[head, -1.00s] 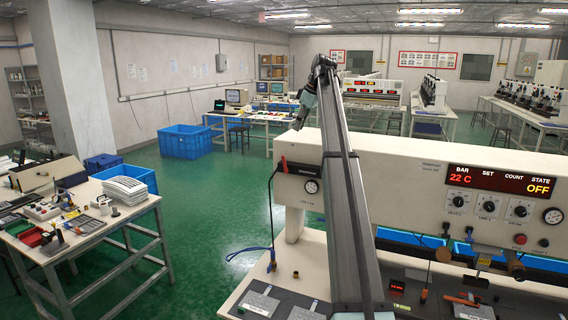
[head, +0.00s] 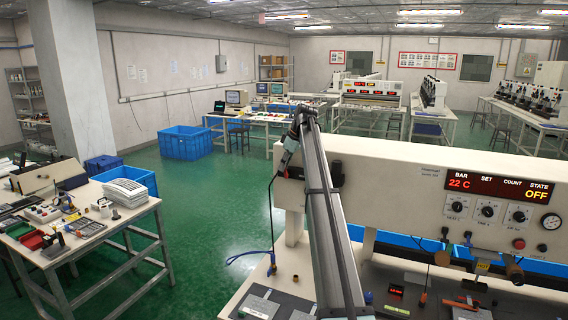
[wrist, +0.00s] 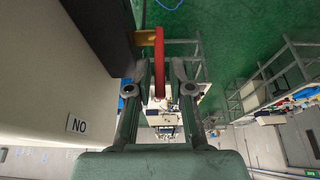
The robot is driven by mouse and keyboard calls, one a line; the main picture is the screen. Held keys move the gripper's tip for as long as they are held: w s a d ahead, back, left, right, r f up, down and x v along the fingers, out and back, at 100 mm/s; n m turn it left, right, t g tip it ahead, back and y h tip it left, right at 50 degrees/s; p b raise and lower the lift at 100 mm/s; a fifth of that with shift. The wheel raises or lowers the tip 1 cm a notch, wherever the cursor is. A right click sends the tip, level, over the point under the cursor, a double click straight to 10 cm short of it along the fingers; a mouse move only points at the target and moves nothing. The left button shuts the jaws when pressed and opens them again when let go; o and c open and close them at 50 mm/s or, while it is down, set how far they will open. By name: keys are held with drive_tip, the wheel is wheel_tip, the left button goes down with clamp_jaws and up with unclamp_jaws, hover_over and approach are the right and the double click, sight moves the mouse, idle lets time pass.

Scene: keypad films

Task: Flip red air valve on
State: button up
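The red air valve lever (wrist: 159,65) is a long narrow red handle on a yellow brass stem (wrist: 146,38), beside a dark block on the cream machine. In the wrist view my gripper (wrist: 158,88) is open, with one finger on each side of the lever's line. The lever's end lies between the fingertips; I see gaps at both sides and cannot tell any contact. In the head view my gripper (head: 287,163) is at the left end of the cream machine and largely hides the valve.
The cream machine (head: 400,190) has a red display reading OFF. A blue hose (head: 245,256) lies at the bench's left edge. Green floor is open to the left.

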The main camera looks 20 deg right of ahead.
drive_tip(key=shift+f, duration=0.2)
clamp_jaws()
